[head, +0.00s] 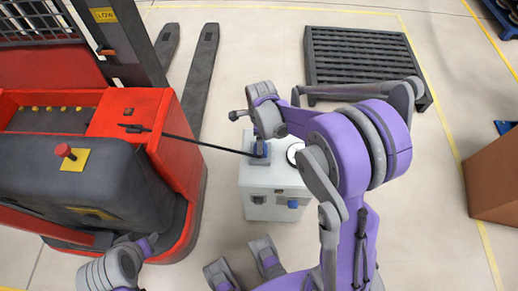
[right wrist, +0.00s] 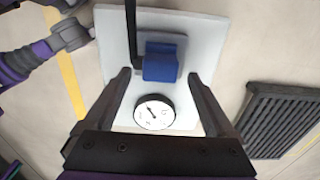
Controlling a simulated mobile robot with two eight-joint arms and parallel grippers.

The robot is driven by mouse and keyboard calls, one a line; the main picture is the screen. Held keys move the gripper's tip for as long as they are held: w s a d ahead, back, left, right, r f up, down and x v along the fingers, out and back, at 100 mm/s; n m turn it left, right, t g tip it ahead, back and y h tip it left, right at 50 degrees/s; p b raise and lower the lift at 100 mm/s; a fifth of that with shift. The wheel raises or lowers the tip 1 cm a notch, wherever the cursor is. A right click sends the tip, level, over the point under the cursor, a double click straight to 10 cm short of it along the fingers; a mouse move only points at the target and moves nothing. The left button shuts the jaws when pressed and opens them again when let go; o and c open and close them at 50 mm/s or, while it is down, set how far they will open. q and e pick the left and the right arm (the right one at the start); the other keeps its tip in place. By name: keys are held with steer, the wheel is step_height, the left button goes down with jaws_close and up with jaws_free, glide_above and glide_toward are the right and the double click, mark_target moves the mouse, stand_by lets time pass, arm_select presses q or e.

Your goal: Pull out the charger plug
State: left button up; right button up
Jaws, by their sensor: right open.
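The charger plug (right wrist: 161,62) is a blue block on the top of a pale box (head: 272,178), with a black cable (head: 200,143) running from it. My right gripper (right wrist: 159,76) is open, its two dark fingers reaching down on either side of the plug, with visible gaps. In the head view the right gripper (head: 259,135) is over the plug and partly hides it. Whether the fingertips are level with the plug cannot be told. My left arm shows at the lower left of the head view; its jaws cannot be made out clearly.
A red forklift (head: 175,150) stands at the left, and the cable reaches it. A round white gauge (right wrist: 154,112) sits on the box beside the plug. A dark slatted pallet (head: 360,55) lies behind. A brown carton (head: 495,160) stands at the right. Floor between is clear.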

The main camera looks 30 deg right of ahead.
arm_select(q)
step_height(320, 180, down, 5)
steer(key=b, duration=0.3)
steer(key=shift+r+b, duration=0.1)
steer(key=shift+b, duration=0.3)
arm_select(e)
step_height(320, 180, down, 6)
stand_by(0.5)
jaws_close()
stand_by(0.4)
steer(key=shift+r, duration=0.2)
arm_select(q)
steer(key=shift+r+p, duration=1.8)
steer(key=shift+r, duration=0.15)
arm_select(e)
steer(key=shift+r, duration=2.85)
